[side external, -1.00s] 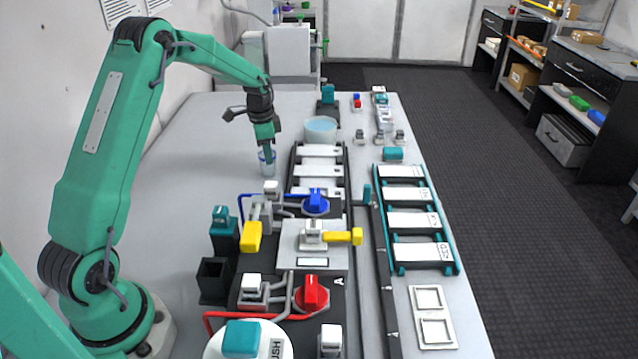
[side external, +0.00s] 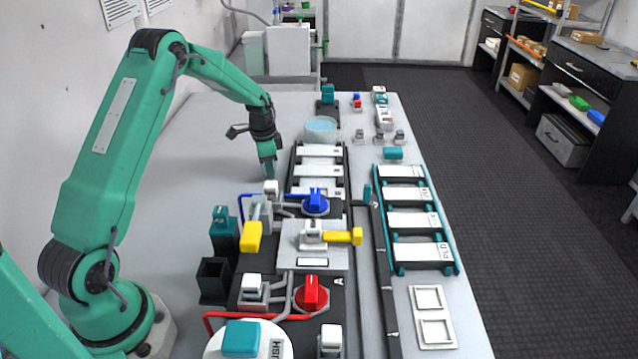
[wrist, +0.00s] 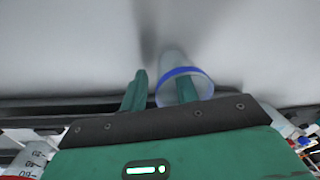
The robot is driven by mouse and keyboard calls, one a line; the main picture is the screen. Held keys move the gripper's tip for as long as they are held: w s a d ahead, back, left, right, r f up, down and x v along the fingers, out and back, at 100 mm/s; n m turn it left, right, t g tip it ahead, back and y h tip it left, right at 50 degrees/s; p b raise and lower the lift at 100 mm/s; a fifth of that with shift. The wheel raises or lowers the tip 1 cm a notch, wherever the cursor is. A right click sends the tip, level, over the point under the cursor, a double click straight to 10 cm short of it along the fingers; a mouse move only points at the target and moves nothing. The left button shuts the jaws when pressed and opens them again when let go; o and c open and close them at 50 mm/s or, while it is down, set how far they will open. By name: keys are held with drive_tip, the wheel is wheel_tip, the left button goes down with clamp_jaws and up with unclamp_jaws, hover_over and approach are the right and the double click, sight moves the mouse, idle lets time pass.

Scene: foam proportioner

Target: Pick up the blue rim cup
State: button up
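The blue rim cup (wrist: 172,62) is clear, with a blue ring round its open mouth, which faces the camera in the wrist view. My gripper (wrist: 162,92) is open. Its left finger is just left of the cup, with a narrow gap. Its right finger overlaps the cup and shows through the rim; I cannot tell whether it is inside or behind the wall. In the side view my gripper (side external: 268,170) points down, low over the grey table, left of the white-slatted rack. The cup cannot be made out there and seems hidden by the fingers.
The white-slatted rack (side external: 319,171) and a blue valve (side external: 315,202) stand close to the right of my gripper. A wide tub of pale blue liquid (side external: 320,129) is behind right. The table (side external: 195,140) to the left is clear.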

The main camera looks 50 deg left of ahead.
clamp_jaws()
drive_tip(key=shift+r, duration=0.15)
drive_tip(key=shift+r, duration=0.55)
drive_tip(key=r, duration=0.3)
drive_tip(key=shift+d+r, duration=0.1)
drive_tip(key=shift+d, duration=0.2)
drive_tip(key=s+d+r, duration=0.1)
drive_tip(key=d+r, duration=0.5)
drive_tip(key=d, duration=0.5)
drive_tip(key=shift+s+r, duration=0.2)
drive_tip(key=shift+d, duration=0.1)
drive_tip(key=w+d+f, duration=0.1)
drive_tip(key=w+d, duration=0.1)
drive_tip(key=d, duration=0.6)
drive_tip(key=shift+f+h, duration=0.15)
drive_tip(key=shift+h, duration=0.15)
